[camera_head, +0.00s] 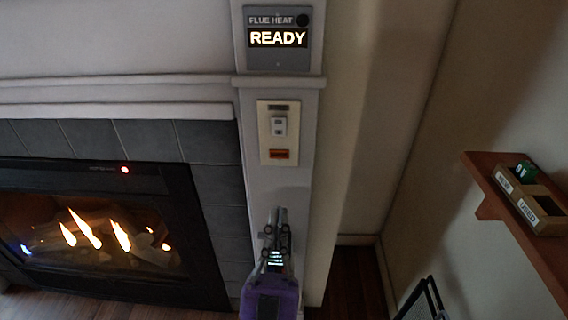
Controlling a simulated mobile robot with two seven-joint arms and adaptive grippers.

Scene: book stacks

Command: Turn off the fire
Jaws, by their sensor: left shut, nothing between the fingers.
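The fire (95,230) burns with several orange flames behind the glass of the black fireplace (205,270) at the left. My right gripper is not in view.
A wooden shelf (490,190) juts from the right wall, holding a wooden box (535,207) with two labelled compartments and a green item in one. A dark-framed object (424,302) stands at the lower right. A white mantel ledge (120,82) runs above the fireplace tiles.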

